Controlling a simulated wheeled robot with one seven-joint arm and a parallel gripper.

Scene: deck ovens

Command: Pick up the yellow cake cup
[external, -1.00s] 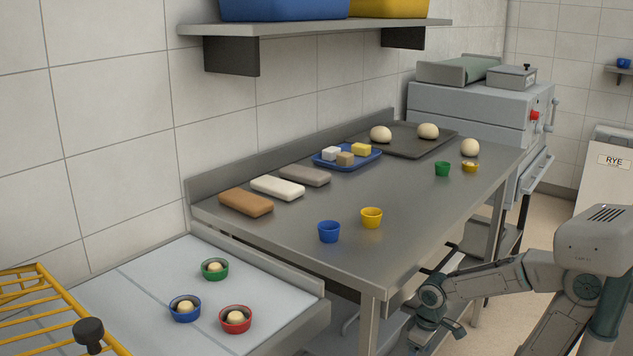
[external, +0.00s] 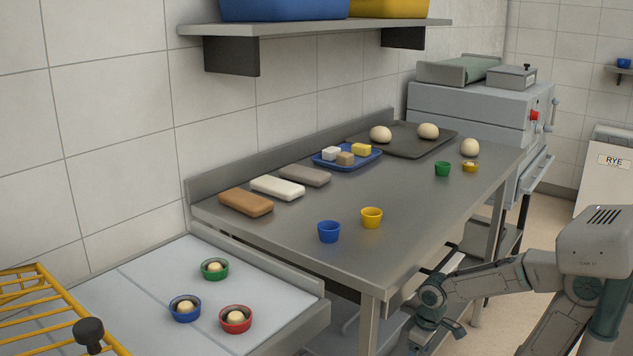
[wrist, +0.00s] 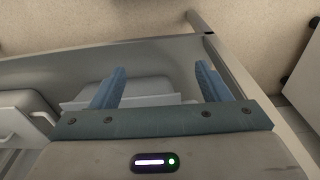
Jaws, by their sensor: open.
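A yellow cake cup (external: 371,218) stands upright near the front edge of the steel table, just right of a blue cup (external: 329,231). No cup shows in the wrist view.
The steel table (external: 290,235) also holds several dough pieces, a blue tray (external: 373,161) with small blocks and a dark baking tray (external: 405,152). Its front edge and leg (external: 367,322) are near my arm. A lower counter (external: 130,283) holds three filled cups. A shelf (external: 300,29) hangs above.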

